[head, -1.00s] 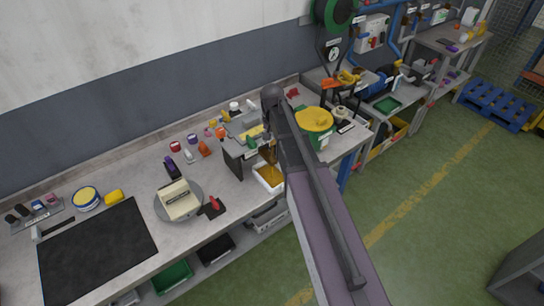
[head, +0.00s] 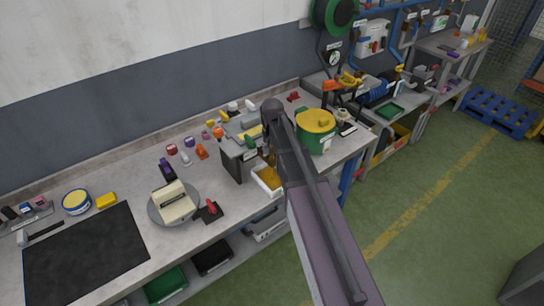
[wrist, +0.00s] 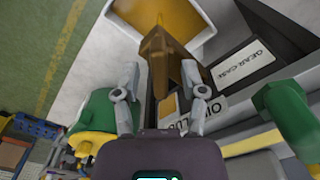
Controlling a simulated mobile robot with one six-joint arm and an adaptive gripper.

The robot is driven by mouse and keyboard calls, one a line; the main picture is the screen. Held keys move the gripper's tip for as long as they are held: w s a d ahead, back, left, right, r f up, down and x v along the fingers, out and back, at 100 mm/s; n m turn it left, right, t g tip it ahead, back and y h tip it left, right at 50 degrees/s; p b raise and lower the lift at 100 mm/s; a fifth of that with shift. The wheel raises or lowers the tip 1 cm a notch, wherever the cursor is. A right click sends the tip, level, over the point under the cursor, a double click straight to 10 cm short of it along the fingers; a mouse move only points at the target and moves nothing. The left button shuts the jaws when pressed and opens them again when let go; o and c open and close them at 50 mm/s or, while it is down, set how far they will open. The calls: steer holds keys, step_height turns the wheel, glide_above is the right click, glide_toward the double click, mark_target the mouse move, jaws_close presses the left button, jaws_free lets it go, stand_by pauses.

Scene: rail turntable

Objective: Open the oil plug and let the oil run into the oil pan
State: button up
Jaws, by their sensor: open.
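My gripper (wrist: 160,68) is open, with one finger on each side of a brown piece (wrist: 162,52) in the wrist view. I cannot tell whether the piece is the oil plug or running oil, or whether the fingers touch it. Beyond it is the white oil pan (wrist: 195,42) with amber oil inside. The pan (head: 262,187) sits at the bench front in the head view. The dark gear case (wrist: 225,45) has a GEAR CASE label and a partly hidden OIL label. In the head view my arm hides the gripper.
A green handle (wrist: 285,110) is beside the case in the wrist view. A green pot with a yellow lid (head: 316,120) stands right of my arm. A round plate (head: 155,212), a black mat (head: 85,255) and several small items occupy the bench's left part.

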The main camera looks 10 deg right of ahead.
steer(key=shift+f, duration=0.1)
stand_by(0.3)
jaws_close()
steer(key=shift+n, duration=3.3)
jaws_free()
